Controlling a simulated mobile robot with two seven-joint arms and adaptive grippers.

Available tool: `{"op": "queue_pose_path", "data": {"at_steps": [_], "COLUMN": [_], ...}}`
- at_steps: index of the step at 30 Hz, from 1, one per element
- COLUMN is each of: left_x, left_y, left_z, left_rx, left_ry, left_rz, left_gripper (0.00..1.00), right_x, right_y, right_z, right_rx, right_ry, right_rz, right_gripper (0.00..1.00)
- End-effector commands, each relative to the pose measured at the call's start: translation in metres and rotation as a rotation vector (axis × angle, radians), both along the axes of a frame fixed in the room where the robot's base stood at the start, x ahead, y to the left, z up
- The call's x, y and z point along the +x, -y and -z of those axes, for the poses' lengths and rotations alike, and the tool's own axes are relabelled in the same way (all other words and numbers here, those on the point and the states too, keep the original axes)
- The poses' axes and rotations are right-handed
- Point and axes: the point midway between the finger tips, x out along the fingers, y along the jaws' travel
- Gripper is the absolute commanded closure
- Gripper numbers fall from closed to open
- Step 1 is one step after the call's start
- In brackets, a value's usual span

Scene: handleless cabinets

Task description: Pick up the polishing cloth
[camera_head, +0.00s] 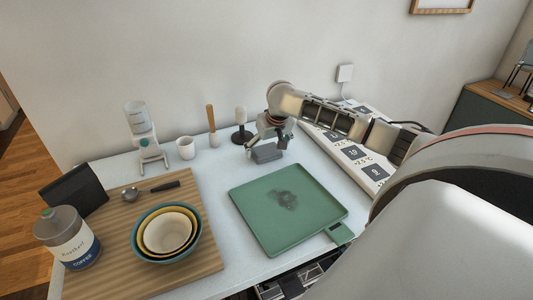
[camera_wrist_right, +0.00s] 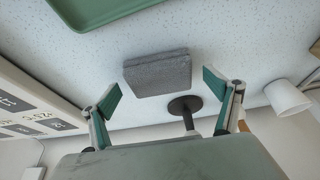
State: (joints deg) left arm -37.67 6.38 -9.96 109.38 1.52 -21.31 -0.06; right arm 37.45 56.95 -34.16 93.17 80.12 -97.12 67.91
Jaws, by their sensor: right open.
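The polishing cloth looks like a grey folded pad (camera_head: 265,153) lying flat on the pale countertop, behind the green tray. It also shows in the right wrist view (camera_wrist_right: 157,74), between and ahead of the fingertips. My right gripper (camera_head: 269,138) reaches in from the right and is just above and behind the cloth. In the wrist view the gripper's green-padded fingers (camera_wrist_right: 163,92) are spread apart with nothing between the pads; they appear apart from the cloth. My left gripper is not in view.
The green tray (camera_head: 260,230) has a dark smudge on it. A dark-based stand (camera_head: 240,120) is close to the cloth, with a white mug (camera_head: 185,149) farther left. A wooden board (camera_head: 206,253) carries nested bowls and a spoon. White labelled panels (camera_head: 375,170) lie under my right arm.

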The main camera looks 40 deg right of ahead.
Motion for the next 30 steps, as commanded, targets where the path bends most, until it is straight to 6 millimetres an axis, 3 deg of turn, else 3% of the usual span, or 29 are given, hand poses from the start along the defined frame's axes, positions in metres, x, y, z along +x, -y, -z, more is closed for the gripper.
{"op": "queue_pose_path", "data": {"at_steps": [5, 9, 10, 23, 30], "left_x": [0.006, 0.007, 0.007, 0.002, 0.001], "left_y": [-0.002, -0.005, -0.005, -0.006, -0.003], "left_z": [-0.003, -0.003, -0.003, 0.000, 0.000], "left_rx": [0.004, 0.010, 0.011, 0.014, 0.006], "left_ry": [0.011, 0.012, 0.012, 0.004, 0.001], "left_rz": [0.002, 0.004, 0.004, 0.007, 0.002], "left_gripper": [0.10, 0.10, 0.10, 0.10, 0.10], "right_x": [0.000, 0.000, 0.000, 0.001, 0.001], "right_y": [0.000, 0.000, 0.000, 0.001, 0.001], "right_z": [0.000, 0.000, 0.000, -0.005, -0.034], "right_rx": [0.000, 0.000, 0.000, -0.001, -0.002], "right_ry": [0.001, 0.001, 0.001, 0.002, 0.005], "right_rz": [0.000, 0.000, 0.000, 0.001, 0.000], "right_gripper": [0.11, 0.45, 0.49, 0.49, 0.49]}}
